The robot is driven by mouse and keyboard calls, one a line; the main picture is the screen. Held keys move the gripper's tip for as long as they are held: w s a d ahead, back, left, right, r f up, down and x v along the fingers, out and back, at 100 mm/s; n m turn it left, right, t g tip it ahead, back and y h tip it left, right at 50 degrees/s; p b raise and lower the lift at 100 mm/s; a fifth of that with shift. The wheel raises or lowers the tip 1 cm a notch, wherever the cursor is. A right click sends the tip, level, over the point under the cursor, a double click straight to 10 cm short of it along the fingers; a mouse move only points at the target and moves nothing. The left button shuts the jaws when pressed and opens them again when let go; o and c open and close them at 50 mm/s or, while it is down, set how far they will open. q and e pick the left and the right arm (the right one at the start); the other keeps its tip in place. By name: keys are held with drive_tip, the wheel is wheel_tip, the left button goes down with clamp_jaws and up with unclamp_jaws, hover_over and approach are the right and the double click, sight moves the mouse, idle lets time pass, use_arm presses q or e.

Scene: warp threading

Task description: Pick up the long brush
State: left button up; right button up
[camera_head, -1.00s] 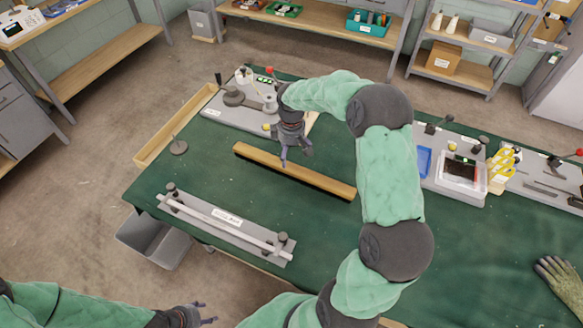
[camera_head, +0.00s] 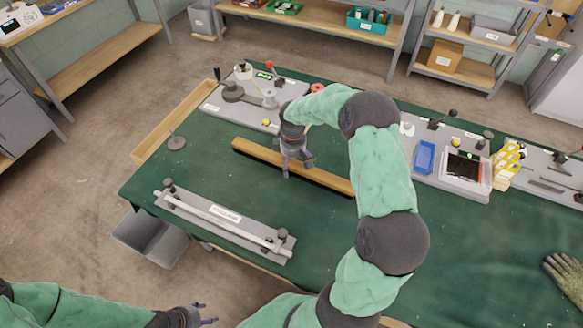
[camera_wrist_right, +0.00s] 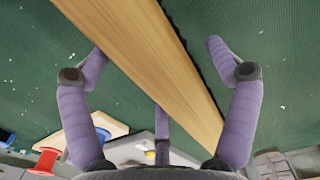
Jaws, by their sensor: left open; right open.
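The long brush (camera_head: 325,178) lies on the green table, a long wooden bar with a dark bristle edge. My right gripper (camera_head: 295,170) is over its middle in the head view. In the right wrist view the brush's wooden back (camera_wrist_right: 155,60) runs diagonally between the spread fingers of the right gripper (camera_wrist_right: 155,62). The fingers are open, one on each side of the bar; I cannot tell whether they touch it. My left gripper (camera_head: 207,315) is open and empty at the bottom of the head view, in front of the table.
A grey fixture with a white rod (camera_head: 225,222) lies at the table's front left. A grey board with a spool and weights (camera_head: 235,112) stands behind the brush. A blue tray (camera_head: 424,157) and a glove (camera_head: 563,275) are to the right. The cloth between brush and fixture is clear.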

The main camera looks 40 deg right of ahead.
sight(293, 160)
drive_tip(key=c, duration=1.6)
drive_tip(key=shift+r, duration=0.1)
drive_tip(key=shift+r+p, duration=0.3)
drive_tip(key=shift+r, duration=0.25)
wheel_tip(293, 160, up, 2)
drive_tip(key=shift+r+p, duration=0.2)
drive_tip(key=shift+p, duration=0.35)
drive_tip(key=s+a+r+p, duration=0.1)
drive_tip(key=s+a+r, duration=0.1)
drive_tip(key=a+r, duration=0.1)
drive_tip(key=s+a+r+p, duration=0.1)
drive_tip(key=s+a+r, duration=0.1)
drive_tip(key=a, duration=0.3)
drive_tip(key=s+a+r+p, duration=0.1)
drive_tip(key=s+a+r, duration=0.1)
drive_tip(key=a+r, duration=0.2)
drive_tip(key=shift+s+a+r, duration=0.2)
drive_tip(key=shift+a, duration=0.1)
